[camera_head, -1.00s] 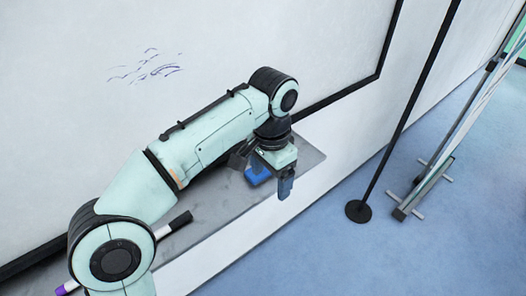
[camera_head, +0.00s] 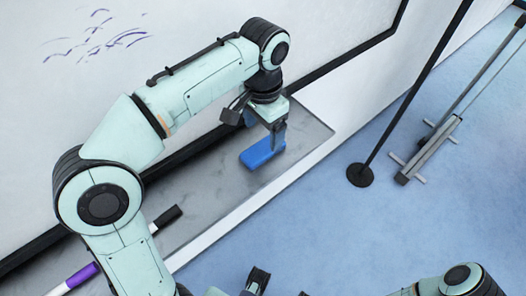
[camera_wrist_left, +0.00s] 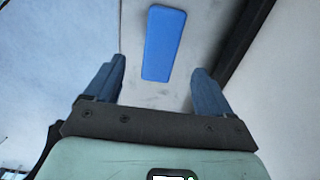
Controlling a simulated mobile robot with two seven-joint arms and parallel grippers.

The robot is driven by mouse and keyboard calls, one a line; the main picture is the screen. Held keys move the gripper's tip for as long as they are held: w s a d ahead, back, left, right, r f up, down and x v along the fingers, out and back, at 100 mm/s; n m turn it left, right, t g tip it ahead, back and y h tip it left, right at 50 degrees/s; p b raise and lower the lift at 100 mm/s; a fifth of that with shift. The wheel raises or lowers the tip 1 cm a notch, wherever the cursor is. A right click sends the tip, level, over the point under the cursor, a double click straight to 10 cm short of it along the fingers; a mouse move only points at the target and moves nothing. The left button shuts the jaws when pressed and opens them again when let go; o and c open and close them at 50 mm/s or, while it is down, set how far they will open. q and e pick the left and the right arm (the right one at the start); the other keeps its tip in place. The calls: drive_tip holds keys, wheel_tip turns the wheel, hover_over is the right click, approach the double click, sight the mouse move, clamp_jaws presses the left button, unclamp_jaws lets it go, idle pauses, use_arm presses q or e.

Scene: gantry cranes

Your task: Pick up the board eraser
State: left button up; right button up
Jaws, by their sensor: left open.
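The board eraser, a blue block (camera_head: 258,154), lies on the grey ledge (camera_head: 215,185) below the whiteboard. It also shows in the left wrist view (camera_wrist_left: 164,42) as a long blue shape, mostly beyond the fingertips and between their lines. My left gripper (camera_head: 270,134) is open just above the eraser, pointing down at the ledge. In the left wrist view its two blue-grey fingers (camera_wrist_left: 158,80) are wide apart with nothing between them. In the head view one finger partly covers the eraser's edge. Part of my right gripper (camera_head: 258,280) shows at the bottom edge; its jaw state is unclear.
A marker with a purple band (camera_head: 82,275) and black end lies on the ledge behind my left arm. The whiteboard (camera_head: 60,130) carries blue scribbles. A black pole on a round base (camera_head: 360,176) and a grey stand (camera_head: 428,152) are on the blue floor at right.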

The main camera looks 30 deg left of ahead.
use_arm(q)
wheel_tip(320, 180, down, 2)
drive_tip(key=shift+w, duration=0.1)
drive_tip(key=shift+f+b, duration=0.95)
drive_tip(key=shift+f, duration=1.75)
drive_tip(key=c, duration=1.2)
use_arm(e)
drive_tip(key=shift+w+f, duration=0.45)
drive_tip(key=shift+f, duration=0.35)
use_arm(q)
drive_tip(key=shift+c, duration=0.2)
wheel_tip(320, 180, up, 9)
drive_tip(key=p, duration=0.2)
drive_tip(key=shift+p, duration=0.4)
wheel_tip(320, 180, up, 11)
drive_tip(key=p, duration=0.4)
hover_over(263, 148)
drive_tip(key=shift+r, duration=0.1)
use_arm(e)
wheel_tip(263, 148, up, 7)
drive_tip(key=shift+w+f, duration=0.2)
drive_tip(key=shift+w, duration=0.2)
